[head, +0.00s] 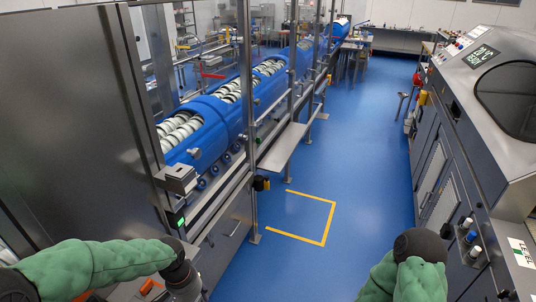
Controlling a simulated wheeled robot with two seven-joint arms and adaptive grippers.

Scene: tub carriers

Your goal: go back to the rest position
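My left arm comes in from the lower left in a green padded cover. It ends in a dark joint that bends down past the bottom edge, and no gripper fingers show there. My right arm, also in a green cover with a dark joint on top, stands at the bottom right. Its gripper is outside the picture too. No object is seen held by either arm.
On the left runs a machine line with blue tub carriers (205,117) behind a metal frame and a small shelf (283,147). A grey machine (480,165) with a dark window stands on the right. Blue floor with a yellow corner marking (325,222) lies open between them.

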